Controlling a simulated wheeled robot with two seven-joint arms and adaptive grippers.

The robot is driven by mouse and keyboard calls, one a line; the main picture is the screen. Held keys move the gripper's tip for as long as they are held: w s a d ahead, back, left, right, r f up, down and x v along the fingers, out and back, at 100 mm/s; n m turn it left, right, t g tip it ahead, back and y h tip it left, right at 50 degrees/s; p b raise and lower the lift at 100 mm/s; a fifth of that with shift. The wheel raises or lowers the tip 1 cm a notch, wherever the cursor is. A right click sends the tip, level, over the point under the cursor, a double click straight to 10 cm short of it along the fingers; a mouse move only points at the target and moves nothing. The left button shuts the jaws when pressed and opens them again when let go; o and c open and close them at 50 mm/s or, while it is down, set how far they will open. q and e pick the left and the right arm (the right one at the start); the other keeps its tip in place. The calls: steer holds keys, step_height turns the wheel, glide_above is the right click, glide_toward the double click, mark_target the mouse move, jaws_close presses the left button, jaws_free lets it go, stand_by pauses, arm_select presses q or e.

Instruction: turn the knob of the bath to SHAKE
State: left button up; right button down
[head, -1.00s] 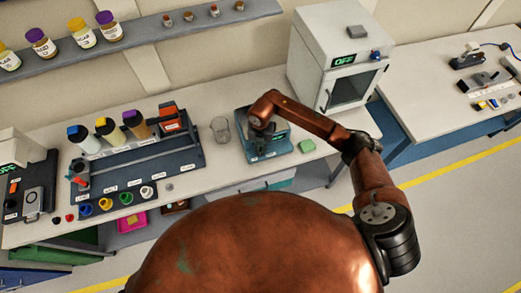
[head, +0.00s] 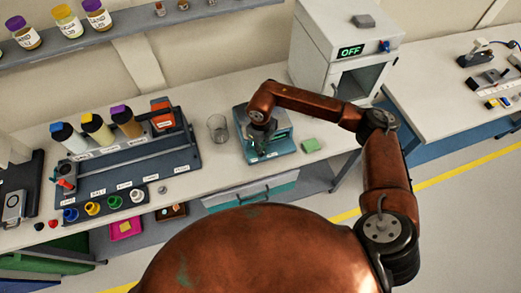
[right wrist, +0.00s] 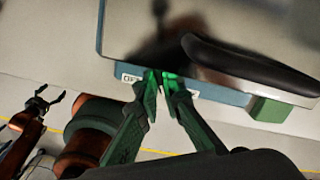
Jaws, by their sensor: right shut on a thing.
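The bath (head: 283,146) is a teal-blue box with a grey top on the bench, in the middle of the head view. Its front edge (right wrist: 222,96) shows in the right wrist view, with a small white label partly covered by a finger. My right gripper (head: 262,153) is at the bath's front. In the right wrist view its fingertips (right wrist: 159,82) are shut on the knob, which they hide, under a green glow. The knob's pointer cannot be read. My left gripper (right wrist: 47,101) is open and empty at the left of the right wrist view, away from the bath.
A green block (head: 310,145) lies just right of the bath. A glass beaker (head: 218,128) stands to its left, beside a bottle rack (head: 185,150). A white cabinet (head: 322,50) with an OFF display stands behind to the right. Bare bench lies between beaker and bath.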

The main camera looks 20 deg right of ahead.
steer(key=shift+n+b, duration=0.7)
steer(key=shift+n, duration=0.3)
steer(key=shift+a+r, duration=0.1)
steer(key=shift+r, duration=0.05)
steer(key=c, duration=2.4)
jaws_free()
step_height(320, 180, up, 12)
steer(key=shift+f, duration=0.1)
